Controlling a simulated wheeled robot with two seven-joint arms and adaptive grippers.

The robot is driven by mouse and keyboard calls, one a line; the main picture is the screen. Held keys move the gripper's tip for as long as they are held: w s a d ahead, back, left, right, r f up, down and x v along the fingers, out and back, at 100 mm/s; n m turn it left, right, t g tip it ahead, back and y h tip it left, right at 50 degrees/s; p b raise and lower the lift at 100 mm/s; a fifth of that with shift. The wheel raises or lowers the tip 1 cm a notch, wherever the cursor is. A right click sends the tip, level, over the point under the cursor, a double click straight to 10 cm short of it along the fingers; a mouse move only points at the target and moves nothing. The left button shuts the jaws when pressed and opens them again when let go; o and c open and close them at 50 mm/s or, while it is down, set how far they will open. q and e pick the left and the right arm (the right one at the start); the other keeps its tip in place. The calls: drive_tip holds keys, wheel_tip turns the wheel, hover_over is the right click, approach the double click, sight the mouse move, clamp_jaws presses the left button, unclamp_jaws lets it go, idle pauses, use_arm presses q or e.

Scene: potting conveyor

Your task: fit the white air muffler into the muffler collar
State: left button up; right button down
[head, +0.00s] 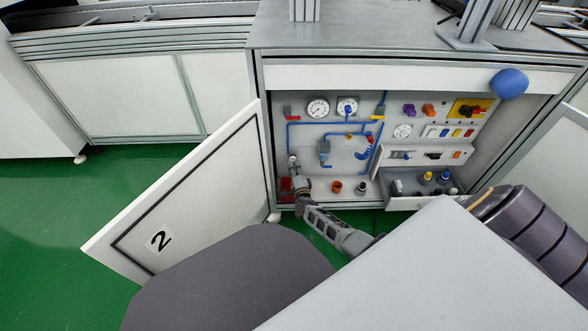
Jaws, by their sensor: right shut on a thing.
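My right gripper (297,181) reaches into the open cabinet at its lower left, close to the back panel. It is shut on a small pale piece at its tip, which looks like the white air muffler (293,161). The piece is just below the blue tubing's left end. The muffler collar cannot be made out for certain; the gripper and muffler cover that part of the panel. I cannot tell whether the muffler touches a fitting. My left gripper is not in view.
The cabinet door (190,200), marked 2, stands open at the left. An orange-brown cup (337,186) and a dark, white-topped fitting (361,187) are right of the gripper. A grey drawer (412,203) holds several small parts. A red block (286,184) is beside the gripper.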

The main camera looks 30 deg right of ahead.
drive_tip(key=shift+w+d, duration=0.3)
drive_tip(key=shift+w, duration=0.2)
drive_tip(key=c, duration=1.4)
unclamp_jaws()
drive_tip(key=shift+o, duration=0.2)
drive_tip(key=shift+s, duration=0.15)
drive_tip(key=v, duration=1.1)
drive_tip(key=shift+s+a, duration=0.15)
drive_tip(key=shift+s, duration=0.15)
drive_tip(key=shift+r, duration=0.1)
